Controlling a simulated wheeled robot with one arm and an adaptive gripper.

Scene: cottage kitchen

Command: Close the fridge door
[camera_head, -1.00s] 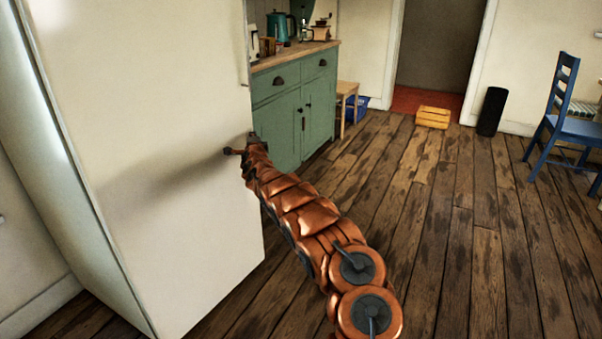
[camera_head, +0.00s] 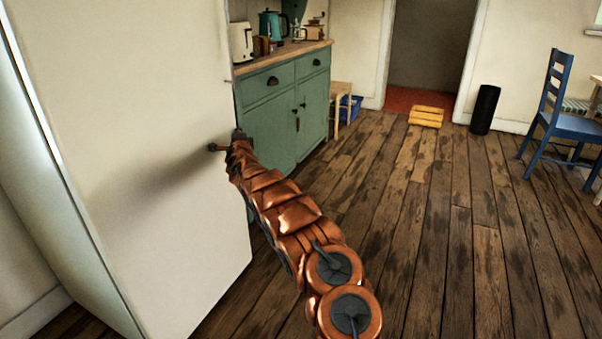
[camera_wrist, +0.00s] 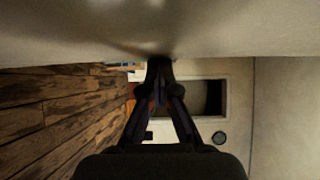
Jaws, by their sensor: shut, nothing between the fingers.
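The white fridge door (camera_head: 140,120) is a tall pale panel filling the left of the head view. A seam and a bluish-grey side strip (camera_head: 65,165) run along its left. How far the door stands open cannot be told. My copper-coloured arm reaches up to the door's right edge. My gripper (camera_head: 217,148) is at the door face near that edge, at mid-height in the picture; a shadow falls to its left. In the wrist view my gripper (camera_wrist: 159,68) is shut and empty, its tips at or very near a pale surface (camera_wrist: 80,30), probably the door. Contact is unclear.
A green cabinet (camera_head: 285,110) with a toaster (camera_head: 241,42) and teal kettle (camera_head: 270,24) stands behind the door. The wooden floor (camera_head: 430,230) at right is clear.

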